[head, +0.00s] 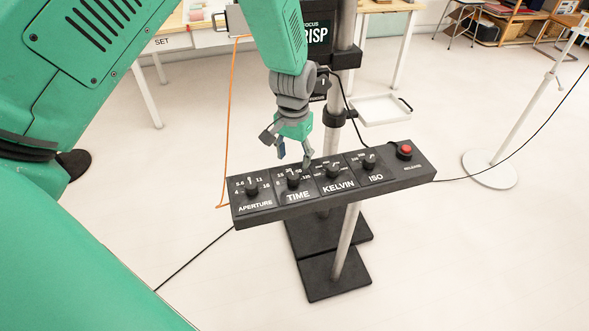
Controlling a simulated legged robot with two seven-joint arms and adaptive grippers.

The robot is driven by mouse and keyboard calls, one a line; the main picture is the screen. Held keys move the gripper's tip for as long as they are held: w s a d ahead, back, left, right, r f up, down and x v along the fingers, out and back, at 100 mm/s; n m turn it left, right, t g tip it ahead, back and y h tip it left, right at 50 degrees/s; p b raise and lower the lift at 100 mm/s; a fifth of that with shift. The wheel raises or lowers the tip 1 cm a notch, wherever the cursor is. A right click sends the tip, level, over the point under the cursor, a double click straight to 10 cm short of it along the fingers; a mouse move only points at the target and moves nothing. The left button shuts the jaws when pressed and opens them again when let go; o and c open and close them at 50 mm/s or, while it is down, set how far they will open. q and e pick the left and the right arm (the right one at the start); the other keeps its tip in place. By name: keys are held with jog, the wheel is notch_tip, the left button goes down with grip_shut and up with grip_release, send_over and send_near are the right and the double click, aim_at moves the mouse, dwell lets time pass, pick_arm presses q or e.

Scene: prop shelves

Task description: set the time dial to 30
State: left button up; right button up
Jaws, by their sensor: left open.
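A black control panel (330,199) on a grey pole carries several dials in a row. The time dial (293,181), above the word TIME, is second from the left. The aperture dial (252,189) is to its left, and the kelvin dial (333,171) and ISO dial (369,163) are to its right. My left gripper (294,158) points down over the panel with its fingers apart, just above and behind the time dial. I cannot tell whether a finger touches it. The time dial's numbers are partly covered, and its setting is too small to read. My right gripper is not in view.
A red release button (405,149) is at the panel's right end. A white tray (381,109) sits on the pole behind. The floor in front is clear.

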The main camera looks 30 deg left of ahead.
aim_at(294, 174)
pick_arm(q)
notch_tip(294, 174, up, 5)
jog(key=shift+f, duration=0.1)
jog(key=shift+w, duration=0.1)
dwell(0.4)
